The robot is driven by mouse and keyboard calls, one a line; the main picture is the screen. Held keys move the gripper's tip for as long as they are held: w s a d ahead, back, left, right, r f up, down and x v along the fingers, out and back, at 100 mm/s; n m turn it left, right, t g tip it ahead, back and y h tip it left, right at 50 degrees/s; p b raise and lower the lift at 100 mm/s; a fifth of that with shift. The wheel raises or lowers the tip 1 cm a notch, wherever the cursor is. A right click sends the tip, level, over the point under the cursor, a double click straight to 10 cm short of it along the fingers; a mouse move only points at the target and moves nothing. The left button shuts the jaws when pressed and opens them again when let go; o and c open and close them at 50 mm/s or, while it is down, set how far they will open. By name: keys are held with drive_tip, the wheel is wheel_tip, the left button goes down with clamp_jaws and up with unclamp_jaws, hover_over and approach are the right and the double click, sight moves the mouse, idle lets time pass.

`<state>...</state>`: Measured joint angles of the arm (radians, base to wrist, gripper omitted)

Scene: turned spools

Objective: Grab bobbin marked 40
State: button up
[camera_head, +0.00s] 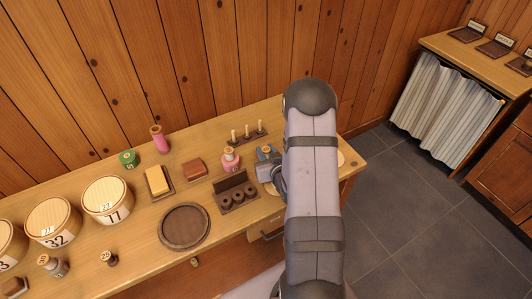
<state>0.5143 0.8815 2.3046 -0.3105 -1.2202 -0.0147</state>
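Several bobbins stand on the wooden workbench (150,193), but I cannot read a 40 on any of them. A blue bobbin (265,151) with a pale wooden top is right beside my gripper (267,171), at the left of my arm. A pink bobbin (231,159) stands just left of it. A green one (127,158) and a dark one (109,259) that seems to read 25 are farther left. A grey one (55,266) stands at the front left. My gripper is small and partly hidden by my arm, and its fingers are not clear. I cannot tell whether it touches the blue bobbin.
Round tubs (107,206) with numbers line the left. A round dark tray (182,227) lies empty at the middle front. A dark rack with holes (238,197), a peg stand (247,137), a pink cylinder (160,140) and two blocks crowd the bench. A curtained side table (447,97) stands right.

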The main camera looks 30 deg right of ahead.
sight(266, 149)
drive_tip(key=shift+r, duration=0.2)
drive_tip(key=shift+r, duration=4.85)
drive_tip(key=shift+r, duration=0.1)
